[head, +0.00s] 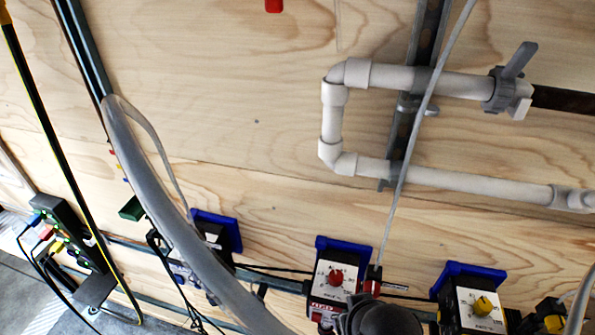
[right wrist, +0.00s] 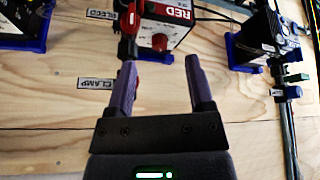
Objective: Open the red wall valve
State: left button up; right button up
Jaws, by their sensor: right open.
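A white-faced box (head: 336,280) with a red knob (head: 336,277) is mounted on the plywood wall at the bottom middle of the head view. In the right wrist view a box (right wrist: 175,15) marked RED carries a red knob (right wrist: 159,42). A red part (right wrist: 128,24) sits just left of that box. My right gripper (right wrist: 161,61) is open and empty, its two purple fingers pointing towards the RED box from below, with the knob between the fingertips in the picture. I cannot tell the exact distance. My left gripper is not in view.
White pipes (head: 435,80) with a grey-handled valve (head: 505,88) run along the upper right wall. A box with a yellow knob (head: 482,305) is to the right. A grey hose (head: 165,200) and cables cross the left.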

jog(key=w+a+r+t, duration=0.35)
jog(key=w+r, duration=0.45)
jog(key=r, duration=0.4)
jog(key=m+t+h, duration=0.5)
jog(key=t+h, duration=0.1)
jog(key=t, duration=0.2)
send_near(274, 13)
notch_tip(274, 13, up, 3)
jog(key=p+x, duration=0.5)
jog(key=x, duration=0.5)
jog(key=shift+w+p, duration=0.1)
jog(key=shift+p, duration=0.3)
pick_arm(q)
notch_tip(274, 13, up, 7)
pick_arm(e)
jog(key=shift+w+f, duration=0.2)
jog(key=shift+w, duration=0.1)
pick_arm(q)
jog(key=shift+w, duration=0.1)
pick_arm(e)
grip_shut()
jog(key=shift+r, duration=0.1)
